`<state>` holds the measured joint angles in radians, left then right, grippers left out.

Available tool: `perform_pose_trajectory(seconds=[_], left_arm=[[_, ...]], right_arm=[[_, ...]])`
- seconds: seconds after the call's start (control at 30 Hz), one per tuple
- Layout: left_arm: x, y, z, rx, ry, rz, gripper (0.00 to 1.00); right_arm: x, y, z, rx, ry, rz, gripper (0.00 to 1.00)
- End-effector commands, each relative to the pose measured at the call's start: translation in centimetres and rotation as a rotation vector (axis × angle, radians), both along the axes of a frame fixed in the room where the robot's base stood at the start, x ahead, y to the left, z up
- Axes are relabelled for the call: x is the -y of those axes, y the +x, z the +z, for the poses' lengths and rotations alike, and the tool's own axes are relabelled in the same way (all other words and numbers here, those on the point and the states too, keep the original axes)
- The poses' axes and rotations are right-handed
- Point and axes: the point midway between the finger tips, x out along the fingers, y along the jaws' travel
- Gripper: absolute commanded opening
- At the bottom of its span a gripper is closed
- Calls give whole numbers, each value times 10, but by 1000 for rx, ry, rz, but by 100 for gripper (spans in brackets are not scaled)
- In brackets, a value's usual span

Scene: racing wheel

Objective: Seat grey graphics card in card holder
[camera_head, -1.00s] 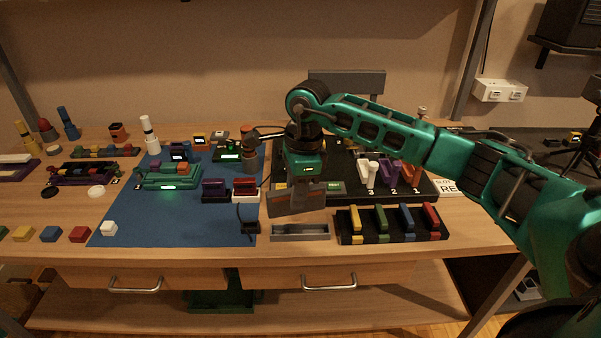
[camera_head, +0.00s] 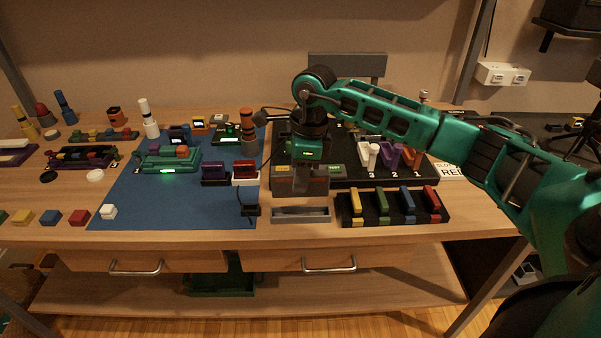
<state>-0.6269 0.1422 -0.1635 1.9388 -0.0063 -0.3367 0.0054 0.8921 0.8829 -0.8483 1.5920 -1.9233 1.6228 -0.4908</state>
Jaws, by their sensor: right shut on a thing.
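My right gripper (camera_head: 307,178) is above the front middle of the table, pointing down. It is shut on the grey graphics card (camera_head: 321,186), a flat, wide piece held upright with its long side across the view. The fingers hide part of the card. The card holder (camera_head: 300,215), a long grey open tray, lies on the wood just below and in front of the card. The card appears above the holder and apart from it; the exact gap is hard to judge. My left gripper is out of view.
Right of the holder is a black rack (camera_head: 392,207) with yellow, green, blue and red bars. A black board (camera_head: 355,178) lies behind. Bare wood runs along the front.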

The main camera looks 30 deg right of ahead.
Motion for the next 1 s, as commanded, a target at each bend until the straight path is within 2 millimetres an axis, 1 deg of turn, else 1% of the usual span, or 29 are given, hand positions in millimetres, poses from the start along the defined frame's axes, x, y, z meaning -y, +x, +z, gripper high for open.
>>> perform_pose_trajectory(seconds=[0.03,0.2,0.4,1.0], left_arm=[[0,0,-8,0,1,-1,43],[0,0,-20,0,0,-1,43],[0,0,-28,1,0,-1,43],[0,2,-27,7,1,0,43]], right_arm=[[0,0,-9,0,0,0,0],[0,0,-26,0,0,0,0],[0,0,-37,1,-1,0,0],[0,0,-38,1,-1,0,0]])
